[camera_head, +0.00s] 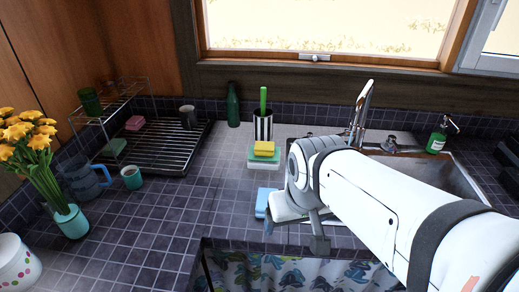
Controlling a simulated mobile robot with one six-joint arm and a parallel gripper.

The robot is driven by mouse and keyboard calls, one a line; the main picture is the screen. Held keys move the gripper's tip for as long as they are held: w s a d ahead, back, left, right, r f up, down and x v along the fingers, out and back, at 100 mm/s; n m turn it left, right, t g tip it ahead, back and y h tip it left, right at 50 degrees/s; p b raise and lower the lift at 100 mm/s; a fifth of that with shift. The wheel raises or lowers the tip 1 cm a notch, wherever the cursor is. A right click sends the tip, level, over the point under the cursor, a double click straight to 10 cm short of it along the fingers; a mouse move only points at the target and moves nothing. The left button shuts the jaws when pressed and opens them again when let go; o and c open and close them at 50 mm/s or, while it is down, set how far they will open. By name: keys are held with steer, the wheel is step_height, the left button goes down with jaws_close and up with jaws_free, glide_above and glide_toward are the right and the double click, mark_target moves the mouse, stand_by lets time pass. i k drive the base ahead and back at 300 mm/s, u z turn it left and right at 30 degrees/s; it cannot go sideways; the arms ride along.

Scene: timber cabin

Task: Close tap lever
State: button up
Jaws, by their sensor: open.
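The metal tap (360,110) stands at the back edge of the sink (455,175), right of centre. Its upright spout rises in front of the window ledge, and my arm hides its lower part. A small metal fitting (390,143) sits just right of it; I cannot tell whether this is the lever. My gripper (294,232) is low, left of and nearer than the tap, over the front of the counter. It is open, appears empty and does not touch the tap. My wrist and forearm cover much of the sink.
A blue block (262,203) lies close beside my gripper. A yellow sponge (264,148), a striped cup (263,127) with a green handle, and a green bottle (233,105) stand behind. A soap dispenser (438,136) is right of the tap.

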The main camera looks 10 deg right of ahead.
mark_target(345, 133)
steer(key=k, duration=1.05)
steer(key=z, duration=0.15)
steer(key=i, duration=0.65)
steer(key=z, duration=0.55)
steer(key=i, duration=0.5)
steer(key=u, duration=0.25)
